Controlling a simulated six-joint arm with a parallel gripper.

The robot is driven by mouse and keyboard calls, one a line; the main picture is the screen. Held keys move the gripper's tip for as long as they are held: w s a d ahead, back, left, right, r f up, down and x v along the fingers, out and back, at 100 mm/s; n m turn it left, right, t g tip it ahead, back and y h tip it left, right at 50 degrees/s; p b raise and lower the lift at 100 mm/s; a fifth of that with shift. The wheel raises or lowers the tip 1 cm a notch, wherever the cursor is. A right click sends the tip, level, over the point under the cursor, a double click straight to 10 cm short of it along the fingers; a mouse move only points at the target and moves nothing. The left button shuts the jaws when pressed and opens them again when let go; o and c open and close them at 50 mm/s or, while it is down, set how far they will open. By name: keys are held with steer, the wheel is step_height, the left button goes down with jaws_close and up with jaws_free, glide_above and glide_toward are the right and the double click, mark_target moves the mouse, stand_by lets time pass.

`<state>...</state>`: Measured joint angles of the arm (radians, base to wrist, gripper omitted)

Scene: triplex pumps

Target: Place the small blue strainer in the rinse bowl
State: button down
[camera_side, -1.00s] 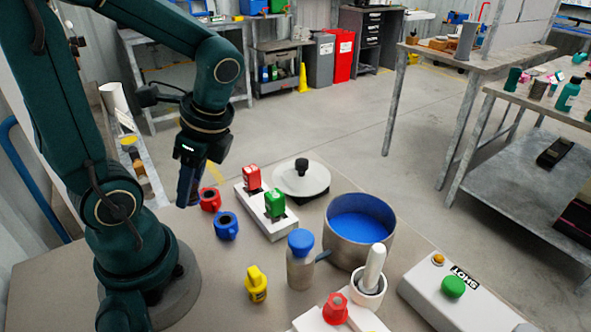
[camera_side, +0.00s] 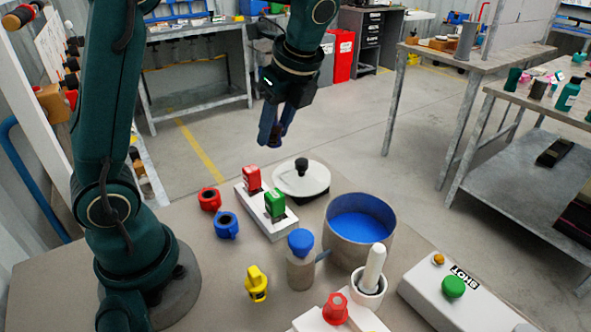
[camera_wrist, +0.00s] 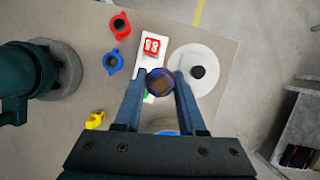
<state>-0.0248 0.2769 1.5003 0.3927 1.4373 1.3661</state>
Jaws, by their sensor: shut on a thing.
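My gripper (camera_side: 274,132) is raised above the table, and in the side view it shows behind and above the white round lid. In the wrist view my gripper (camera_wrist: 159,78) is shut on a small dark-blue ring-like piece with a brownish inside, which looks like the small blue strainer (camera_wrist: 160,82). In the side view the strainer is small and mostly hidden by the fingers. The rinse bowl appears to be the grey metal pot (camera_side: 340,249) with blue inside, standing to the right and nearer the side camera. Only a sliver of blue shows below the strainer in the wrist view.
The white lid (camera_side: 313,181) with a black knob lies behind the pot. A white block (camera_side: 268,225) holds red and green pieces. A blue-capped bottle (camera_side: 300,270) and a mortar with pestle (camera_side: 374,270) stand close to the pot. Red, blue and yellow pieces lie left.

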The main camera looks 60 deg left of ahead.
steer(key=w+d+m+t, duration=0.1)
steer(key=w+d+m, duration=0.2)
steer(key=w+d, duration=0.25)
steer(key=m+t, duration=0.1)
steer(key=m, duration=0.2)
glide_above(353, 239)
steer(key=d, duration=0.1)
step_height(353, 239, down, 5)
steer(key=f, duration=0.5)
steer(key=shift+s+d, duration=0.2)
steer(key=shift+s, duration=0.15)
steer(key=shift+h, duration=0.3)
steer(key=shift+f, duration=2.2)
steer(key=shift+f, duration=0.1)
steer(key=shift+c, duration=2.4)
jaws_free()
steer(key=shift+t, duration=0.3)
